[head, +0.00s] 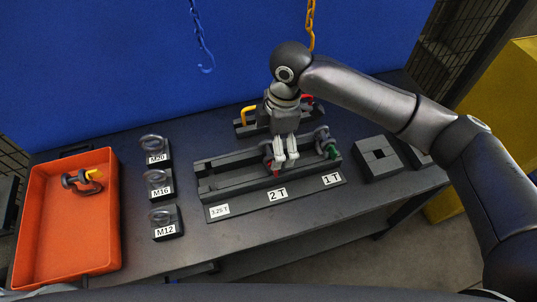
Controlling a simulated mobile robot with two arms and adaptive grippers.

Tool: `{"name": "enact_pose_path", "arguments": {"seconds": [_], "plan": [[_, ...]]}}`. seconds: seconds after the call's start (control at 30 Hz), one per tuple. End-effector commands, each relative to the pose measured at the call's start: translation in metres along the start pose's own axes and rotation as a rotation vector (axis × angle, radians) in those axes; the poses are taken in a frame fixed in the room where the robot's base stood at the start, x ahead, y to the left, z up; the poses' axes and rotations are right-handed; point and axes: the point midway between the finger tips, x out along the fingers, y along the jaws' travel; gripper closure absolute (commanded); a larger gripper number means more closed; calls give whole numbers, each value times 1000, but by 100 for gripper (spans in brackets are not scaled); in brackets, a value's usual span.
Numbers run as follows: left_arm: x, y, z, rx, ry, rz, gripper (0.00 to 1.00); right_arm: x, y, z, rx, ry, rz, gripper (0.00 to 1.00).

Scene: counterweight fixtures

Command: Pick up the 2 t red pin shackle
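The 2 t shackle (267,151) stands in the dark rack (226,183) behind the "2 T" label (277,194). Its dark bow shows just left of my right gripper's fingers, and a bit of red pin shows below them. My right gripper (285,160) points down over this shackle from above. Its two pale fingers are close together and hide part of the shackle. Whether they are shut on it or only beside it cannot be told. My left gripper is not in view.
A green-pin shackle (331,150) stands in the "1 T" slot, close right of my fingers. A yellow-pin shackle (82,180) lies in the orange bin (110,215). Labelled eyebolts (160,181) stand left of the rack. A blue hook (206,66) and orange chain (311,25) hang behind.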

Motion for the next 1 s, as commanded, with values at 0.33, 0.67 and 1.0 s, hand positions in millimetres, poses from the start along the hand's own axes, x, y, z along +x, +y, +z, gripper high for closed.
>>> {"name": "enact_pose_path", "arguments": {"seconds": [0.33, 0.67, 1.0], "plan": [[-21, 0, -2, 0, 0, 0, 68, 43, 3, 0, 1, 1, -2, 0], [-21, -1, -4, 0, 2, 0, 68, 53, 3, 0, -1, 0, 2, 0], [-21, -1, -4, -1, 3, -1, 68, 53, 3, 0, 0, 1, 1, 42]]}}
